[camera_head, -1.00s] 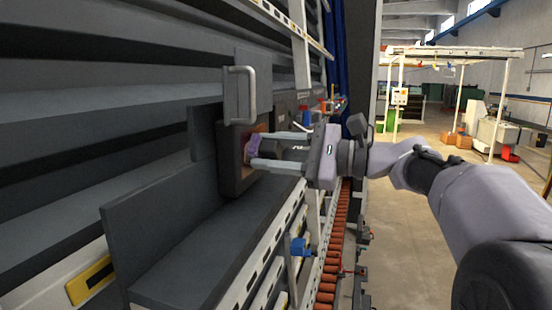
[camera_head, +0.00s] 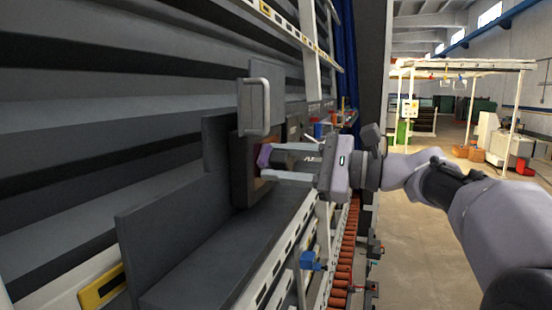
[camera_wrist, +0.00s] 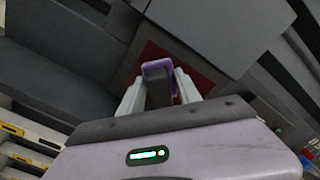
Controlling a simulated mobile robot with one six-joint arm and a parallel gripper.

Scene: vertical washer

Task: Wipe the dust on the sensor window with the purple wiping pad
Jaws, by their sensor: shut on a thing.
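My gripper (camera_head: 268,160) is shut on the purple wiping pad (camera_head: 265,155), which sits between its fingertips. In the wrist view the pad (camera_wrist: 157,68) shows purple with a dark handle between the two pale fingers. The pad is in front of the sensor window (camera_wrist: 203,80), a reddish-brown panel in a dark frame. In the head view the dark housing (camera_head: 242,178) around the window is seen nearly edge-on, with the pad at its face. I cannot tell whether the pad touches the window. Dust is not clearly visible, and the pad and fingers hide part of the window.
A metal handle (camera_head: 254,106) juts out above the window. A dark ledge (camera_head: 215,255) lies below, with an upright plate (camera_head: 165,225) on its left. A rail with a blue clamp (camera_head: 310,261) and orange rollers (camera_head: 343,262) run below the arm. The floor at right is open.

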